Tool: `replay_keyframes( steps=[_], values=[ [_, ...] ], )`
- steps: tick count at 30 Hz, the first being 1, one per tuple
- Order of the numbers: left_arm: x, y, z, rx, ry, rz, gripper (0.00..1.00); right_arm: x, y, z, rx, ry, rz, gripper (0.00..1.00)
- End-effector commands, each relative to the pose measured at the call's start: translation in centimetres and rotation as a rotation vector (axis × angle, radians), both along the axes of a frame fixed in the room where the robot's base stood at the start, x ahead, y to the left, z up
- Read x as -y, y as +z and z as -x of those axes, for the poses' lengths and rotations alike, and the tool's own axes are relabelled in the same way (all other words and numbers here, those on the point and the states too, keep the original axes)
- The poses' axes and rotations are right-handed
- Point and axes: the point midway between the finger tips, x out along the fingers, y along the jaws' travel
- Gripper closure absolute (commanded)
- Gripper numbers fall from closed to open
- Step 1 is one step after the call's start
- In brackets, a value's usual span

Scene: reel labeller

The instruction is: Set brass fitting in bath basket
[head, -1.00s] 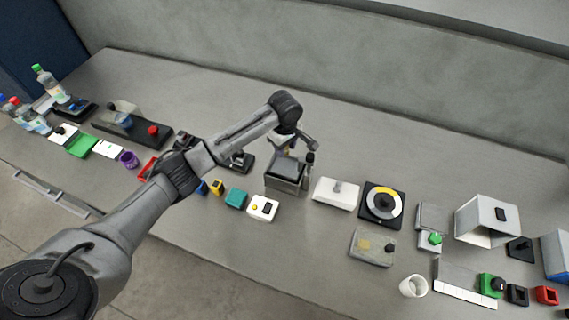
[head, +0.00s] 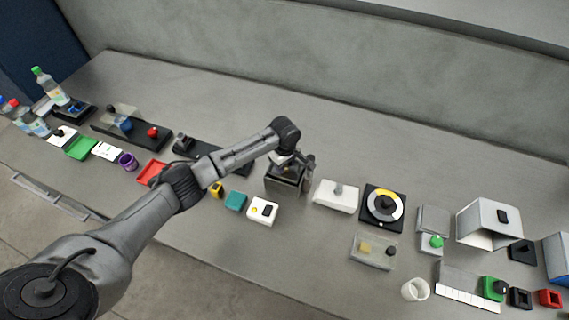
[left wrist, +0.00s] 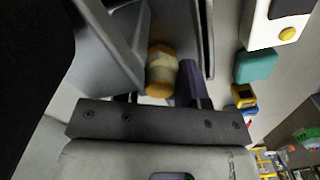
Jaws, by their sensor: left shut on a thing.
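The brass fitting (left wrist: 161,72) is a yellow-brass piece with a paler middle band, held between the fingers of my left gripper in the left wrist view. My left gripper (head: 287,163) is shut on it, directly over the grey open-topped bath (head: 284,186) in the head view. The arm's wrist hides part of the bath's opening. The basket cannot be told apart from the bath's grey walls, and I cannot tell whether the fitting touches anything there. My right gripper is not in view.
A white box with a knob (head: 336,196) stands close to the right of the bath. A white switch box (head: 262,210) and a teal block (head: 236,201) lie in front to the left. A black dial unit (head: 383,207) is further right. The table behind the bath is clear.

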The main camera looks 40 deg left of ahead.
Motion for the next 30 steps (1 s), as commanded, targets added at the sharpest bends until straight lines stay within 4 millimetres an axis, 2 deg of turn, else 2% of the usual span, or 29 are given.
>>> replay_keyframes(
  steps=[6, 7, 10, 20, 23, 30],
  values=[
    [0.0, -0.3, 0.0, -0.001, 0.001, 0.000, 0.88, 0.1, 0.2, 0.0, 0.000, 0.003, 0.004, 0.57],
    [0.0, -0.3, 0.0, -0.001, 0.000, 0.000, 0.61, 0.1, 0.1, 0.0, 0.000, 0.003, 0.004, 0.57],
    [0.0, -0.3, 0.0, -0.001, 0.000, -0.001, 0.52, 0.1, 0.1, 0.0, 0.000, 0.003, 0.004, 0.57],
    [0.0, 0.3, -0.1, 0.002, -0.001, -0.001, 0.52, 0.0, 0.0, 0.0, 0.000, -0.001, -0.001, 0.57],
    [0.0, 1.5, -0.1, 0.002, -0.001, 0.000, 0.52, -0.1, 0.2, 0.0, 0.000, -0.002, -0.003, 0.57],
    [0.0, 6.1, -0.1, 0.003, 0.000, 0.000, 0.52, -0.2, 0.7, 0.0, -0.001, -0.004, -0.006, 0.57]
  ],
)
